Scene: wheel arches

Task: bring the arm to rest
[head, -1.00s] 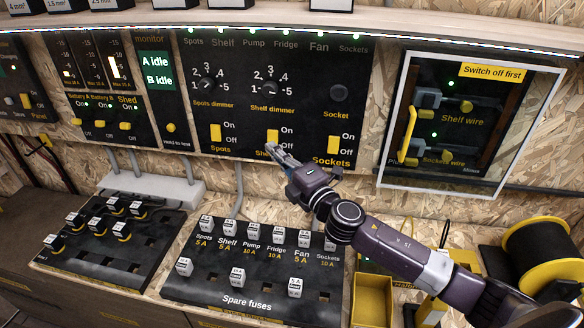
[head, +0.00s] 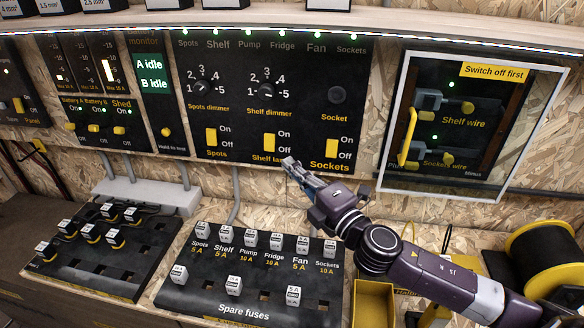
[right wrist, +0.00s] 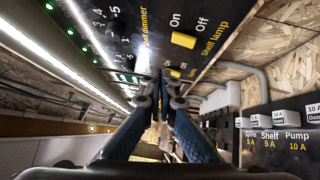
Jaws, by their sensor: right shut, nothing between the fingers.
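My right gripper (head: 291,164) is shut and empty. In the head view its fingertips are just below the lower edge of the black switch panel (head: 306,111), under the yellow Shelf lamp switch (head: 269,142) and apart from it. In the right wrist view the two fingers (right wrist: 163,88) meet at their tips, and the Shelf lamp switch (right wrist: 183,40) shows above them. My right arm (head: 420,270) comes in from the lower right, over the bench. My left gripper is not in view.
The spare fuse board (head: 215,298) lies below the gripper. A clear framed cover (head: 468,186) with a yellow handle stands on the wall to the right. A yellow bin (head: 374,305) and a yellow-flanged spool (head: 540,245) are near the arm. Another black board (head: 120,270) lies at left.

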